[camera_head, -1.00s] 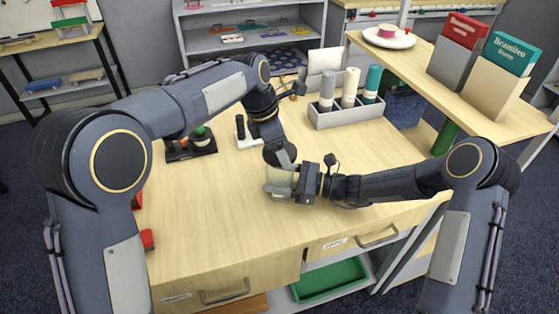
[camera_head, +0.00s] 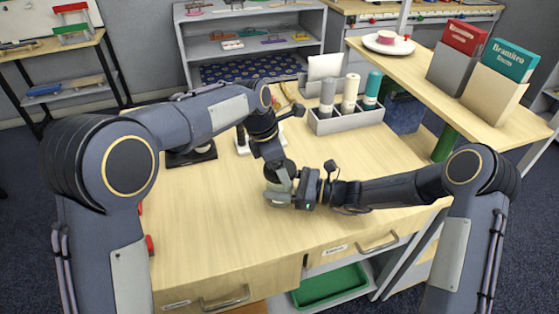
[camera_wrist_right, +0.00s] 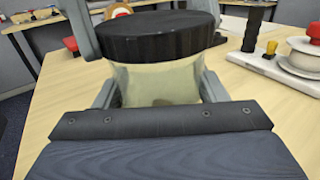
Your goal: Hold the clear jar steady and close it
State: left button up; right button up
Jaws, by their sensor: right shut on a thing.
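The clear jar (camera_wrist_right: 150,80) stands on the table, with pale contents visible through its wall. It also shows in the head view (camera_head: 272,188), partly hidden by my grippers. My right gripper (camera_head: 296,188) is shut on the jar from the right, one finger on each side. A dark, round lid (camera_wrist_right: 160,38) sits over the jar mouth and looks level; I cannot tell whether it is fully seated. My left gripper (camera_head: 279,172) reaches down from above, its grey fingers at the sides of the lid, and appears shut on it.
A grey divided holder with several cylinders (camera_head: 346,117) stands at the back right. The front of the wooden table (camera_head: 220,235) is clear.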

pick_arm(q)
jog(key=shift+f, duration=0.3)
jog(key=shift+f, duration=0.55)
dwell(0.3)
pick_arm(e)
jog(key=c, duration=0.5)
pick_arm(q)
jog(key=m+g, duration=0.1)
jog(key=m, duration=0.2)
jog(key=shift+f, duration=0.1)
jog(key=m+g, duration=0.1)
jog(key=m, duration=0.4)
jog(key=shift+w, duration=0.1)
jog(key=m, duration=0.2)
jog(key=m+g+y, duration=0.1)
jog(key=m, duration=0.2)
jog(key=shift+m+g, duration=0.3)
jog(key=m+y, duration=0.1)
jog(key=m, duration=0.2)
jog(key=shift+m, duration=0.3)
